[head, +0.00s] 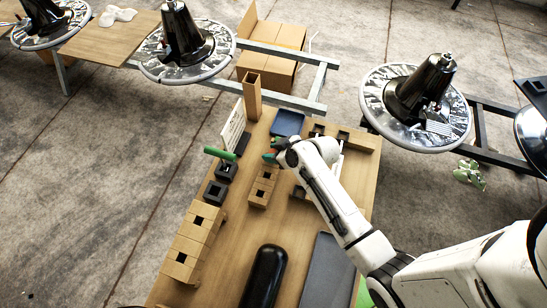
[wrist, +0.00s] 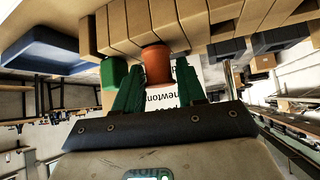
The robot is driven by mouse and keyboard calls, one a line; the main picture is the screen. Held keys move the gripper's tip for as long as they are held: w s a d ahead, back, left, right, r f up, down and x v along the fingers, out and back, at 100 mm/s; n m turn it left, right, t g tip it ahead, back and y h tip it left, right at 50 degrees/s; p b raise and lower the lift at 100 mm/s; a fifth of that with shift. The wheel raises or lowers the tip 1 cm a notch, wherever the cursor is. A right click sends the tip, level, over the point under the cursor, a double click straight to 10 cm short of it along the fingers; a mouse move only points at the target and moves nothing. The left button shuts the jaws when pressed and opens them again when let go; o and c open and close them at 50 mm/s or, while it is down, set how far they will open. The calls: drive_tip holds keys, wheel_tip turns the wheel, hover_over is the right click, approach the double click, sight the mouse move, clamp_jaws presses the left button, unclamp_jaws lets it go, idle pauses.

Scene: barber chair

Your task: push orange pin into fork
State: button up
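The orange pin (wrist: 157,65) sits between the green fingertips of my gripper (wrist: 158,80) in the wrist view, with both fingers close against its sides. Its far end meets the face of a row of wooden blocks (wrist: 135,28), and how deep it sits is hidden. In the head view, my gripper (head: 271,156) is at the far end of the short wooden block row (head: 262,190), with a bit of orange (head: 269,158) showing there. I cannot tell for sure which block is the fork.
A green-handled piece (head: 220,153) stands in a dark block to the left. A blue tray (head: 287,122) and an upright wooden post (head: 252,95) are behind. A black cylinder (head: 264,278) and a longer wooden block row (head: 193,240) are nearer. A green piece (wrist: 114,73) is beside the left finger.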

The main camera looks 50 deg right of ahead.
clamp_jaws()
idle(0.3)
drive_tip(key=shift+r, duration=0.1)
